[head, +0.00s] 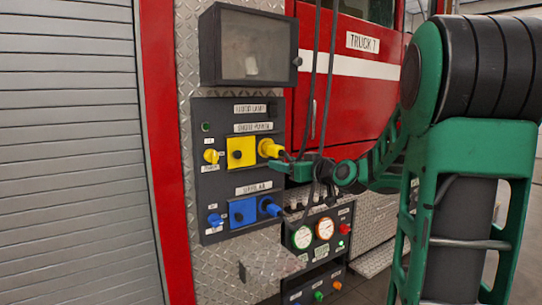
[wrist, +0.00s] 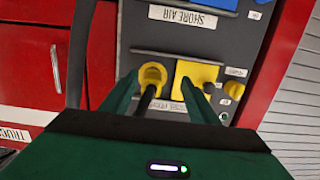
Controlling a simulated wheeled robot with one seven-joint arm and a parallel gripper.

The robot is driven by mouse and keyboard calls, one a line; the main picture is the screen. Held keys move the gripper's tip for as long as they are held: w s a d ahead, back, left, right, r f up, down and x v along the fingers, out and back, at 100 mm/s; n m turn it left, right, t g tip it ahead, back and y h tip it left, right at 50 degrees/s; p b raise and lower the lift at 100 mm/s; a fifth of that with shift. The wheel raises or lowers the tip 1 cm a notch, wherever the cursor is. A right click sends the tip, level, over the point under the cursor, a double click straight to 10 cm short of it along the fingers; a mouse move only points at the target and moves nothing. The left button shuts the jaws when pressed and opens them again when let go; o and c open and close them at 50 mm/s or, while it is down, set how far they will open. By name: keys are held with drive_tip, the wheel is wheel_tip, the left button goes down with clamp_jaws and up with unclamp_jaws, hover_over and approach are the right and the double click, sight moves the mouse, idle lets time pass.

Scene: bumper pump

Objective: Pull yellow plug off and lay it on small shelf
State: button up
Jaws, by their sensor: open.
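The yellow plug (head: 268,148) sits at the right side of the yellow square plate (head: 240,152) on the dark panel, with a dark cable running from it. In the wrist view the plug (wrist: 152,74) lies between my two green fingers. My gripper (head: 282,166) is open; it also shows in the wrist view (wrist: 158,82). The right finger there overlaps the yellow plate (wrist: 193,72). I cannot tell whether either finger touches the plug. The small shelf (head: 270,262), a diamond-plate ledge, is below the panel and looks empty.
A blue plate (head: 242,211) and blue plug (head: 268,206) are below the yellow ones. A gauge box (head: 318,235) stands at lower right. Black cables (head: 316,90) hang in front of the red truck door. A grey box (head: 245,46) juts out above the panel.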

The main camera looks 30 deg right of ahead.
sight(280, 153)
drive_tip(key=shift+w+d+r+t, duration=0.15)
drive_tip(key=shift+d+r+t, duration=0.15)
drive_tip(key=shift+r, duration=0.3)
drive_tip(key=shift+w+d+r+t, duration=0.15)
drive_tip(key=shift+d+r+t, duration=0.15)
drive_tip(key=shift+r, duration=0.3)
drive_tip(key=shift+w, duration=0.1)
drive_tip(key=shift+w+a, duration=0.15)
drive_tip(key=shift+w, duration=2.05)
drive_tip(key=shift+w+a, duration=0.1)
drive_tip(key=shift+w, duration=2.1)
clamp_jaws()
drive_tip(key=shift+s+d, duration=0.15)
drive_tip(key=shift+s, duration=2.85)
drive_tip(key=shift+s, duration=0.1)
